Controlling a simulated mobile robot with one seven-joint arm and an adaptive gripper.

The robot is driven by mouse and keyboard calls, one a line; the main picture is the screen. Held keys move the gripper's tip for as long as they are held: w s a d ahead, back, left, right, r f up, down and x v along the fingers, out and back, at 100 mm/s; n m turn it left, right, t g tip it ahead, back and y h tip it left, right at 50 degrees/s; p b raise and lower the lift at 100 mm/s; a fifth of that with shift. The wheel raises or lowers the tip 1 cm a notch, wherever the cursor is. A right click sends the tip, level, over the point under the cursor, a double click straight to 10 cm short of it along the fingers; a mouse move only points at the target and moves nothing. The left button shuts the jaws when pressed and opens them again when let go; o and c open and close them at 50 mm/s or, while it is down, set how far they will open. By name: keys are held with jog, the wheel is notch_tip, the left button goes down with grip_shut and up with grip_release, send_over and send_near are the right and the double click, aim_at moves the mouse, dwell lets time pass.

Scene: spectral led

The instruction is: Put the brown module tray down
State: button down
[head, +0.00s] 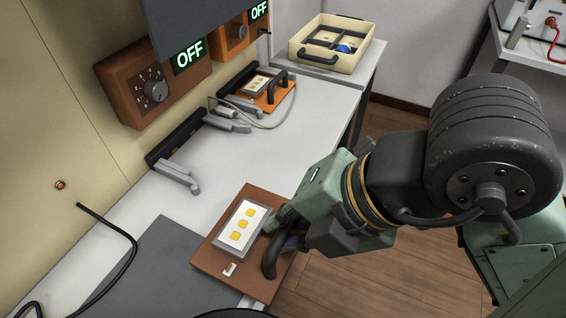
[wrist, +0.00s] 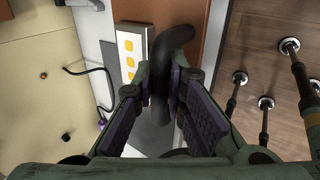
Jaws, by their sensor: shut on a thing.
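The brown module tray (head: 212,260) carries a white module (head: 241,228) with several yellow squares and has a black arched handle on its right side. In the head view it is at the bottom centre, over the front part of the white bench and the edge of a grey mat. My gripper (head: 283,238) is at the handle. In the wrist view my gripper (wrist: 165,108) is shut on the black handle (wrist: 160,75), with brown tray (wrist: 185,15) beyond it. I cannot tell whether the tray's underside touches the bench.
A grey mat (head: 160,275) lies left of the tray, with a black cable (head: 128,245) near it. An orange tray (head: 272,97) sits farther back beside clamps. Brown control boxes (head: 150,85) reading OFF hang on the wall. A cream bin (head: 330,45) stands at the back. The middle bench (head: 250,155) is clear.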

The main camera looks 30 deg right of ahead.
jog(key=w+d+p, duration=0.1)
jog(key=w+d, duration=0.1)
jog(key=w, duration=0.2)
jog(key=w+d+f+p, duration=0.1)
jog(key=w+d, duration=0.1)
jog(key=w, duration=0.2)
jog(key=w+d+p, duration=0.2)
jog(key=w+d, duration=0.1)
jog(key=w, duration=0.2)
jog(key=shift+f, duration=0.2)
jog(key=f, duration=0.1)
jog(key=f+p, duration=0.1)
jog(key=shift+w+d+f, duration=0.2)
jog(key=shift+w+f, duration=0.15)
jog(key=shift+w, duration=0.05)
jog(key=shift+f, duration=0.55)
jog(key=shift+f, duration=0.15)
jog(key=c, duration=1.6)
grip_release()
jog(key=shift+c, duration=0.2)
jog(key=shift+r, duration=0.35)
jog(key=b+v, duration=0.1)
jog(key=v, duration=1)
jog(key=shift+s+d+r, duration=0.2)
jog(key=shift+s, duration=0.1)
